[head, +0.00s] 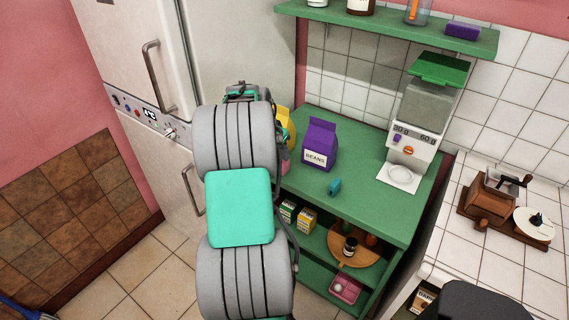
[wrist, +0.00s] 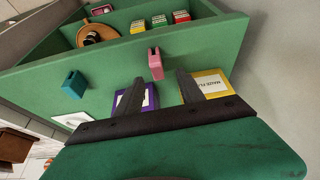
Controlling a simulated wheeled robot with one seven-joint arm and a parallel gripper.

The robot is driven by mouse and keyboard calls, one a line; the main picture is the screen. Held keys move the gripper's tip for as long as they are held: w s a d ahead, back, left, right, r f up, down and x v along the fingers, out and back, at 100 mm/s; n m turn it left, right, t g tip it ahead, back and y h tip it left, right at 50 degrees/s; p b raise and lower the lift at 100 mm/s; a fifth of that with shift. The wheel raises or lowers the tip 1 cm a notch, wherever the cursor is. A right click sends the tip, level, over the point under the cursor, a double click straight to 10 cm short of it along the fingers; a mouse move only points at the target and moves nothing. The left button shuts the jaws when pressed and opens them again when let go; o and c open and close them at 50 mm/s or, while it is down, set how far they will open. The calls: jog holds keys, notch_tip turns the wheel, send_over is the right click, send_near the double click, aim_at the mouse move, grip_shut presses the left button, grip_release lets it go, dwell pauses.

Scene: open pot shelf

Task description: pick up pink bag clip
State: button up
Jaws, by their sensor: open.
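The pink bag clip (wrist: 155,63) stands on the green counter close to its front edge, in the middle of the wrist view. In the head view only a pink sliver (head: 285,168) shows beside my arm, which hides the rest. My gripper (wrist: 160,77) is open, with its two dark fingers pointing toward the clip. The clip appears between and just beyond the fingertips, and I cannot tell how far below them it is. My gripper is hidden behind my arm in the head view.
A teal clip (head: 334,186) and a purple beans bag (head: 319,145) stand on the counter (head: 370,205). A yellow bag (wrist: 211,84) is by my right finger. A dispenser (head: 415,120) stands at the right. Shelves below hold small boxes (head: 306,218) and a wooden tray (head: 339,254).

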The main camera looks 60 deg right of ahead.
aim_at(284, 163)
jog(key=x, duration=0.2)
jog(key=p+x, duration=0.1)
jog(key=x, duration=0.2)
jog(key=p+x, duration=0.1)
jog(key=x, duration=0.2)
jog(key=shift+s, duration=0.3)
grip_shut()
